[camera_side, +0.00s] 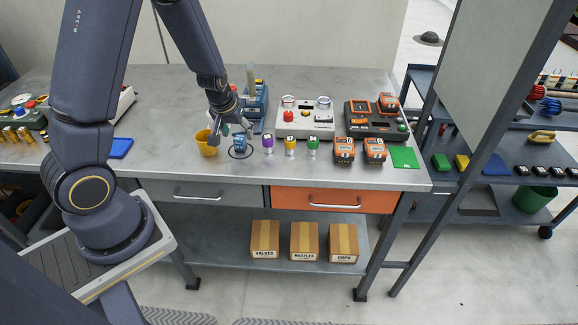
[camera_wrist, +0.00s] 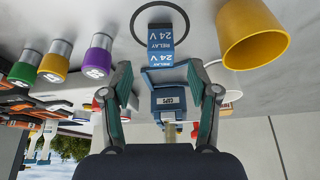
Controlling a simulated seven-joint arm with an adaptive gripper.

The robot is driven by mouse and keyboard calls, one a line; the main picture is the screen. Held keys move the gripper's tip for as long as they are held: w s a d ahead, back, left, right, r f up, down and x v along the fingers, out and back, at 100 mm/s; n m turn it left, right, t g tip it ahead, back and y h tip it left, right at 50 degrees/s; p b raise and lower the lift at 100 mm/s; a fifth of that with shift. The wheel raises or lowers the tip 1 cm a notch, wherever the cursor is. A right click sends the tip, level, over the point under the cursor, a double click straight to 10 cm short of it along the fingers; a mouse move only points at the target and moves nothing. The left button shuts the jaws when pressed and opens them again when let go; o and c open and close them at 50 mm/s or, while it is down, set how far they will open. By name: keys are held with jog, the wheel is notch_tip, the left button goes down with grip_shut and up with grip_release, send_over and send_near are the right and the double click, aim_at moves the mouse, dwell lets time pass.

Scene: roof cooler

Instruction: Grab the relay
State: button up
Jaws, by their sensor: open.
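The relay (camera_side: 240,145) is a small blue block standing inside a dark ring drawn on the grey bench top. In the wrist view the relay (camera_wrist: 163,42) shows a blue face lettered "RELAY 24 V". My gripper (camera_side: 233,126) is low over the bench, close to the relay. In the wrist view my gripper (camera_wrist: 160,76) is open, with one finger on each side of the picture's middle. The relay shows just ahead of the fingertips, roughly centred between them. Nothing is held. I cannot tell the exact height of the fingertips above it.
A yellow cup (camera_side: 207,147) stands close left of the relay. A purple-topped cylinder (camera_side: 267,144) stands close right, with yellow-topped and green-topped ones beyond. A blue device (camera_side: 257,104) stands behind. Orange-and-black units (camera_side: 344,149) stand farther right. Bare bench lies left of the cup.

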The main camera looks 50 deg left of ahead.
aim_at(239, 138)
jog(key=x, duration=0.4)
jog(key=shift+f, duration=0.3)
jog(key=shift+s, duration=0.1)
jog(key=shift+c, duration=0.4)
grip_shut()
